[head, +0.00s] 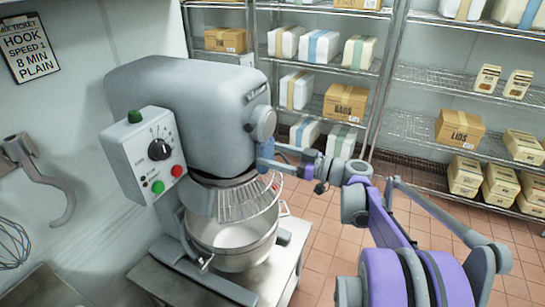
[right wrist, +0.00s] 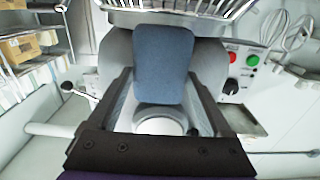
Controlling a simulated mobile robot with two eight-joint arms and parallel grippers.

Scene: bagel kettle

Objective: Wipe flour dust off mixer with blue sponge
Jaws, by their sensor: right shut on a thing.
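The grey stand mixer (head: 185,105) stands on a metal table, with a control panel (head: 148,160) on its left side and a steel bowl (head: 232,240) under a wire guard. My right gripper (head: 276,158) is at the front of the mixer head, just above the guard. It is shut on the blue sponge (right wrist: 163,62), which fills the space between its fingers in the right wrist view. In the head view only part of the sponge (head: 265,150) shows, close against the mixer; whether they touch I cannot tell. I can make out no clear flour dust. My left gripper is out of view.
The wire guard (head: 250,198) juts out below my right gripper. Wire shelves (head: 435,80) with boxes and bags stand behind. A grey hook (head: 45,180) and a whisk (head: 12,243) hang on the left wall. The tiled floor (head: 325,230) right of the table is clear.

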